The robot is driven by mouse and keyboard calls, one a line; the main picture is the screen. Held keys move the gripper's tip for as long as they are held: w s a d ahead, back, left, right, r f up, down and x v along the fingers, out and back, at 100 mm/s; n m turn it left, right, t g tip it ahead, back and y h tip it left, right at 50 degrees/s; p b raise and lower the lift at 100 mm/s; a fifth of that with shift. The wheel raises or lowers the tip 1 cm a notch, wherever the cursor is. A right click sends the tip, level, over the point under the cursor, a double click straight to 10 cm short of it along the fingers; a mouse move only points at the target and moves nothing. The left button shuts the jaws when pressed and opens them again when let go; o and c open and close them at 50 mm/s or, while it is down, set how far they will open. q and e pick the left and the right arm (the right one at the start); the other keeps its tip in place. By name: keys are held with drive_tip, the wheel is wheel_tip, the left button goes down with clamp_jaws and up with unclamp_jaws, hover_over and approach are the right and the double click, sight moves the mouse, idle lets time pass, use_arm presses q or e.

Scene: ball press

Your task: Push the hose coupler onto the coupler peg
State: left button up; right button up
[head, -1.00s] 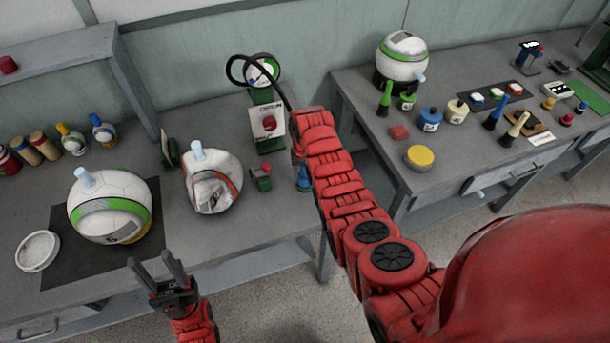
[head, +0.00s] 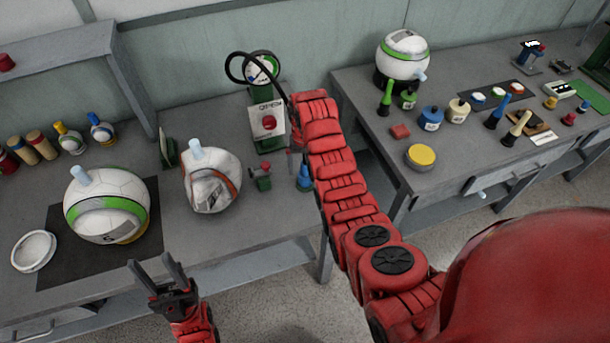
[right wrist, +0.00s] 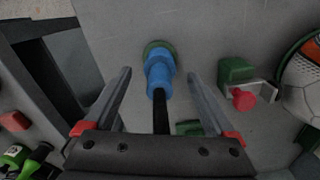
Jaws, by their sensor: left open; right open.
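The blue hose coupler (right wrist: 159,74) shows in the right wrist view, with the black hose (right wrist: 161,112) at its near end and a green round base (right wrist: 158,47) at its far end. I cannot make out the peg itself or how far the coupler sits on it. The coupler also shows in the head view (head: 304,174), low beside my right arm. My right gripper (right wrist: 160,76) is open, one finger on each side of the coupler and hose, with gaps on both sides. My left gripper (head: 153,272) is open and empty in front of the left table.
The green pump with a gauge (head: 265,95) stands behind, its hose looping above. A small green valve with a red knob (head: 262,175) is left of the coupler. A crumpled ball (head: 210,182) and a round ball (head: 106,207) stand further left. The right table (head: 455,165) carries several small items.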

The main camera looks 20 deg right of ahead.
wheel_tip(320, 180, up, 13)
drive_tip(key=p, duration=0.8)
drive_tip(key=shift+f, duration=0.2)
